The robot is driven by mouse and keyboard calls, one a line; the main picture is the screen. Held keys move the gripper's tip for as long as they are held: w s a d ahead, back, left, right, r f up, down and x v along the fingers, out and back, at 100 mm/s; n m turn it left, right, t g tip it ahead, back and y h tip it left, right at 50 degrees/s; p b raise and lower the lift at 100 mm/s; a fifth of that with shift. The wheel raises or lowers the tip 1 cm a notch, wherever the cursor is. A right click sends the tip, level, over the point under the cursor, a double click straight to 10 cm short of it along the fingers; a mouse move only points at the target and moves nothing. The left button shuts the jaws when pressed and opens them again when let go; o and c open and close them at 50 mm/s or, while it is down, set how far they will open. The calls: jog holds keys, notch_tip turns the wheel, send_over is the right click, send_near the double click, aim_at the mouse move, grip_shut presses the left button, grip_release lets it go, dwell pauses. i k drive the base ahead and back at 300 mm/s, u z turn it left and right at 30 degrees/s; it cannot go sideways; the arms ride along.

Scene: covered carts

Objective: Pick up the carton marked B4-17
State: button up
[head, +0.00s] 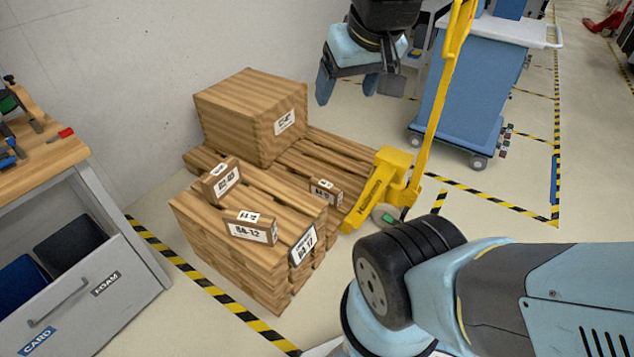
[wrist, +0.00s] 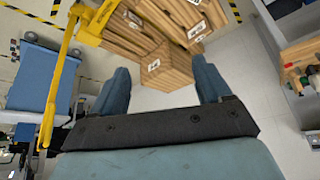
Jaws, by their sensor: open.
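A small brown carton (head: 303,244) stands at the right front edge of a wooden stack in the head view; its tilted label seems to read B4-17. Beside it, to the left, a similar carton (head: 250,228) seems to read B4-12. Two more small cartons sit behind, one at the left (head: 221,181) and one at the right (head: 325,191); their labels are hard to read. My gripper (head: 347,90) is open and empty, up behind the stack and away from the cartons. In the wrist view its fingers (wrist: 160,72) are apart, with labelled wooden-looking boxes beyond; I cannot match the labels there.
A large labelled box (head: 250,115) stands on the pallet behind the stack. A yellow pallet jack (head: 400,180) is at its right, and a blue covered cart (head: 460,95) beyond. A workbench with drawers (head: 80,275) stands left. Open floor lies right of the jack.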

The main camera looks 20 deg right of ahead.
aim_at(320, 188)
jog(key=z, duration=1.45)
jog(key=i, duration=0.1)
jog(key=u, duration=3.1)
jog(key=k, duration=0.95)
jog(key=z, duration=1.7)
jog(key=i, duration=1)
